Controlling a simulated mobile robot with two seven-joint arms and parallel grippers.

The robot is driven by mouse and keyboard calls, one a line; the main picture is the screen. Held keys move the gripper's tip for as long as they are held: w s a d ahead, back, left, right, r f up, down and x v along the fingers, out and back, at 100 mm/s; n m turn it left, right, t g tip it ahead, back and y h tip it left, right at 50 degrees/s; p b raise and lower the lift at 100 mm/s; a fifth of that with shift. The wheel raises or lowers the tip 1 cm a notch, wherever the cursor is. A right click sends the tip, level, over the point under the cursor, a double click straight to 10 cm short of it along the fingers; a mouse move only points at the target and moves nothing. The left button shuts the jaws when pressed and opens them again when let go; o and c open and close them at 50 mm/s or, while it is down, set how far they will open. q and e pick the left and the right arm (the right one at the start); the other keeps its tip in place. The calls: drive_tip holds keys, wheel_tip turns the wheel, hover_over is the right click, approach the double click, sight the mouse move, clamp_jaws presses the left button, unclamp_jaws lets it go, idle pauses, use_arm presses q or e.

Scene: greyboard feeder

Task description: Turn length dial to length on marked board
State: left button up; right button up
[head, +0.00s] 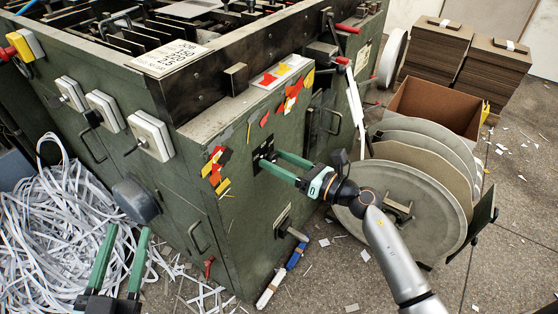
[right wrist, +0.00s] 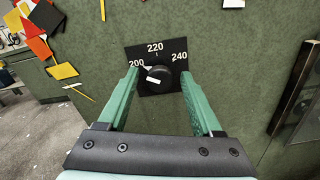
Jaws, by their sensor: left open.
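The length dial (right wrist: 159,77) is a black round knob with a white pointer mark, on a black plate (right wrist: 178,50) marked 200, 220 and 240. The pointer lies to the left, towards the 200 side. My right gripper (right wrist: 159,74) is open, its green fingers on either side of the knob with small gaps showing. In the head view it reaches the machine's front at the dial plate (head: 263,156). My left gripper (head: 122,262) is open and empty at the lower left.
Coloured paper tags (head: 214,168) stick to the green machine (head: 185,210) near the dial. Large grey discs (head: 395,195) stand beside my right arm. White paper strips (head: 60,225) pile up at the left. A dark handle (right wrist: 298,88) is right of the dial.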

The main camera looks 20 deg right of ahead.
use_arm(q)
drive_tip(key=shift+r, duration=0.1)
use_arm(e)
clamp_jaws()
idle(0.3)
drive_tip(key=shift+r+m+p, duration=0.1)
drive_tip(key=shift+m+p, duration=1.1)
drive_tip(key=m+p, duration=0.2)
drive_tip(key=shift+m, duration=0.3)
drive_tip(key=shift+d+m, duration=0.1)
drive_tip(key=shift+m, duration=0.3)
drive_tip(key=shift+m+p, duration=0.5)
drive_tip(key=shift+p, duration=0.05)
use_arm(q)
drive_tip(key=s+f+n+g+y+p, duration=0.1)
drive_tip(key=s+f+g, duration=0.2)
drive_tip(key=f, duration=0.6)
drive_tip(key=s+f+n+g+y+p, duration=0.1)
drive_tip(key=s+f+n+g+y, duration=0.1)
drive_tip(key=s+f+g, duration=0.2)
wheel_tip(320, 180, down, 6)
drive_tip(key=g, duration=0.3)
drive_tip(key=shift+s+d+f+p, duration=0.2)
drive_tip(key=shift+s+p, duration=0.05)
drive_tip(key=shift+p, duration=0.05)
use_arm(e)
drive_tip(key=m, duration=0.4)
drive_tip(key=shift+f+m, duration=0.2)
drive_tip(key=shift+m, duration=0.2)
